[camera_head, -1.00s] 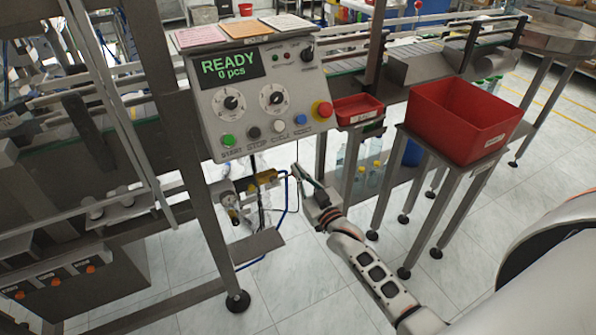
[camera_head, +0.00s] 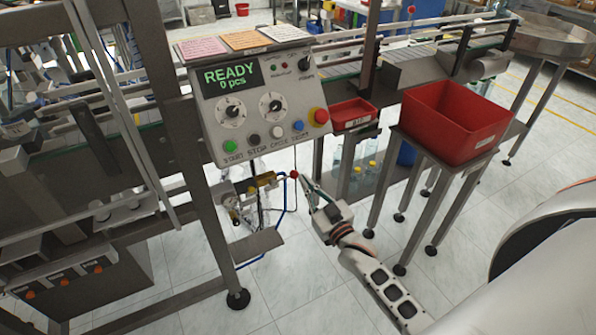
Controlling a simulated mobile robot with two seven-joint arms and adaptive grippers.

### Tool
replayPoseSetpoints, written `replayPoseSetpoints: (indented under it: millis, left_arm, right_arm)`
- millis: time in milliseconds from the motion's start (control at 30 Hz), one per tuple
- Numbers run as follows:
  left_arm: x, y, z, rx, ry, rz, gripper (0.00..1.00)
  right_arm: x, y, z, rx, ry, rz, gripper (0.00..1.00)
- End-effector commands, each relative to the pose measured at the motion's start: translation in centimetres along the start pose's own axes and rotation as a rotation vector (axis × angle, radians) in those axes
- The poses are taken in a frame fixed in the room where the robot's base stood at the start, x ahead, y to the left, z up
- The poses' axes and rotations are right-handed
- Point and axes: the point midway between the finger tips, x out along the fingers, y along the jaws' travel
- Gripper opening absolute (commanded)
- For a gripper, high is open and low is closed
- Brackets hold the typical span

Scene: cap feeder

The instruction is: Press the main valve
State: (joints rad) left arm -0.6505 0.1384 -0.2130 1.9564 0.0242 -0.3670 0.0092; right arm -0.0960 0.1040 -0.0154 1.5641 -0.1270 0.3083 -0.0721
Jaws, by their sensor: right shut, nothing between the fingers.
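Below the control panel, a valve assembly (camera_head: 262,181) with yellow brass-coloured parts, a round gauge and blue tubing hangs beside the frame leg. A small red knob (camera_head: 294,174) shows at its right end; I take this to be the main valve. My right gripper (camera_head: 307,181) points up and left, its fingertips just right of the red knob. The gripper is shut and holds nothing. I cannot tell whether the fingertips touch the knob. My left gripper is not in view.
The control panel (camera_head: 243,135) reads READY, 0 pcs, and overhangs the valve area. A metal shelf plate (camera_head: 257,246) sits below the valve. A red bin (camera_head: 450,140) on a tall stand and a small red tray (camera_head: 353,108) are to the right. Floor is open around my forearm.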

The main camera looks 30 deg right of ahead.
Motion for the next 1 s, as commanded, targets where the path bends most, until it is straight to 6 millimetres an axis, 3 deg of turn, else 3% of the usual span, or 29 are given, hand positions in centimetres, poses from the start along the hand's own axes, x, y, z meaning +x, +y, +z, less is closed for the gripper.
replayPoseSetpoints:
  millis: [200,800,867,1000]
  left_arm:
    - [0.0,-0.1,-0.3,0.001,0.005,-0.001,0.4]
    - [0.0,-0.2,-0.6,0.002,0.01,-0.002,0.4]
    - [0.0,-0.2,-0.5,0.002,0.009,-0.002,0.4]
    - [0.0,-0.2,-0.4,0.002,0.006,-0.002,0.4]
  right_arm:
    - [-1.8,0.1,0.0,0.0,0.001,0.001,0.0]
    - [-2.2,-0.1,0.2,0.0,-0.007,-0.003,0.0]
    - [-2.9,-0.7,0.8,-0.002,-0.032,-0.012,0.0]
    - [-7.3,-3.7,4.1,-0.011,-0.173,-0.066,0.0]
